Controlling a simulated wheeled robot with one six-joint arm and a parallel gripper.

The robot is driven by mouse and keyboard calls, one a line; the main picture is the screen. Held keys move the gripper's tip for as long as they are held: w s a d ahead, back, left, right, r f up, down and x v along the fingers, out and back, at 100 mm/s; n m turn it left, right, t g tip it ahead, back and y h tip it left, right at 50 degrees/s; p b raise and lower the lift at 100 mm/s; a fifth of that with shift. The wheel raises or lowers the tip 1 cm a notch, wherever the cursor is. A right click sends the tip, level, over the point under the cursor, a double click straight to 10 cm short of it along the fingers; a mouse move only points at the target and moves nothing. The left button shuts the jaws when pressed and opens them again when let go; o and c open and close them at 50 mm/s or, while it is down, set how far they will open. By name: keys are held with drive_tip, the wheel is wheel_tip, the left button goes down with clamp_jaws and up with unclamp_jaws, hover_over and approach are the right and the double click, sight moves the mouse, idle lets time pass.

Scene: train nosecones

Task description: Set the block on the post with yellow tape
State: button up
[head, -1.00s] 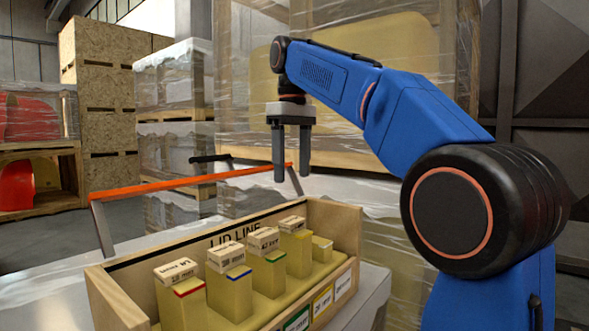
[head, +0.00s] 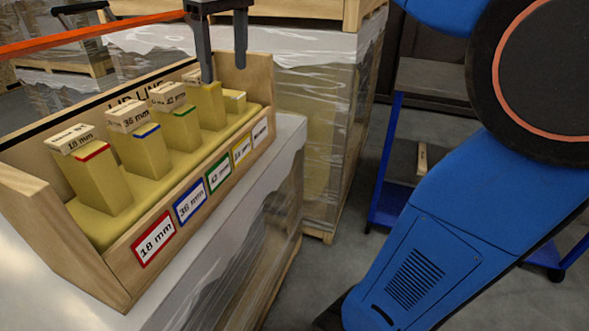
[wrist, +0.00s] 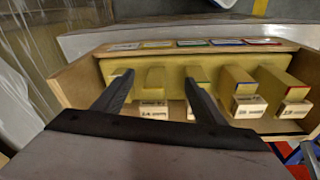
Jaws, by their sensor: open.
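The post with yellow tape (head: 211,107) stands in a wooden box, between the green-taped post (head: 181,132) and a short post (head: 235,102) at the far end. A small pale labelled block (head: 191,76) shows at its top, partly hidden by a finger; the wrist view shows a block (wrist: 153,109) beside that post. My gripper (head: 224,75) is open, with nothing seen between its fingers, over the yellow end of the box. In the wrist view, its fingers (wrist: 158,77) appear either side of the yellow-taped post; height above it is unclear.
The wooden box (head: 110,270) sits on a wrapped pallet load. An orange bar (head: 90,33) runs behind it. A blue cart (head: 385,200) stands to the right.

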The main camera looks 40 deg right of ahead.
drive_tip(key=s+d+f+m+t, duration=0.1)
drive_tip(key=s+d+f+m, duration=0.1)
drive_tip(key=s+f, duration=0.7)
drive_tip(key=s+d+f+m+t, duration=0.1)
drive_tip(key=s+f, duration=0.9)
drive_tip(key=f, duration=1)
drive_tip(key=shift+d+f+m+t, duration=0.35)
drive_tip(key=shift+m+t, duration=0.25)
drive_tip(key=shift+m, duration=0.1)
